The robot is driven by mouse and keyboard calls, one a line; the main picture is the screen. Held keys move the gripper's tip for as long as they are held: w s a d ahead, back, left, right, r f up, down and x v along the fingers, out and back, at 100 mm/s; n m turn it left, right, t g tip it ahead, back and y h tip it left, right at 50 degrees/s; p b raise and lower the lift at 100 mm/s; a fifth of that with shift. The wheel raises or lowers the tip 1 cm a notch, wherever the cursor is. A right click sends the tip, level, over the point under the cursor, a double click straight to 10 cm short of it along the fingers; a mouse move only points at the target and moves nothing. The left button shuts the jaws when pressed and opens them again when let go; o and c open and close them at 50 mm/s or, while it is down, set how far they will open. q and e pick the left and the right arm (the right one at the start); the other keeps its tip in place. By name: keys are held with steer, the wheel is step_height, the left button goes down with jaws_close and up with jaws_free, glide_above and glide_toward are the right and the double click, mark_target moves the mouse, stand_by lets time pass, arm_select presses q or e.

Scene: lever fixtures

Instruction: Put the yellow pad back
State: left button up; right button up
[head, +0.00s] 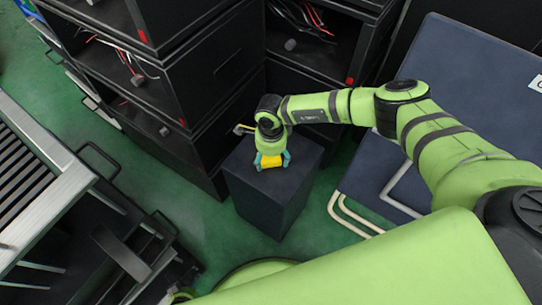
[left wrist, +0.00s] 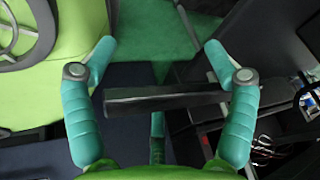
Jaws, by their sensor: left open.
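The yellow pad (head: 271,161) shows at the top of a dark box-shaped stand (head: 262,203) in the head view. My right gripper (head: 272,163) points down over it, with one teal finger on each side of the yellow. The pad fills most of the gap, but I cannot tell whether the fingers press on it or whether the pad touches the stand. My left gripper (left wrist: 160,73) is open in the left wrist view, its teal fingers wide apart. A dark bar (left wrist: 165,98) crosses the view between these fingers; nothing is gripped there.
Black cabinets (head: 215,75) with cables stand behind and left of the stand. A slatted metal frame (head: 35,185) is at left, a dark blue panel (head: 465,70) at right.

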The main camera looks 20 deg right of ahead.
mark_target(271, 159)
arm_select(q)
steer(key=shift+s, duration=0.15)
steer(key=shift+s+a+g+p, duration=0.15)
steer(key=shift+s+g+p, duration=0.25)
steer(key=shift+s, duration=0.75)
arm_select(e)
step_height(271, 159, up, 12)
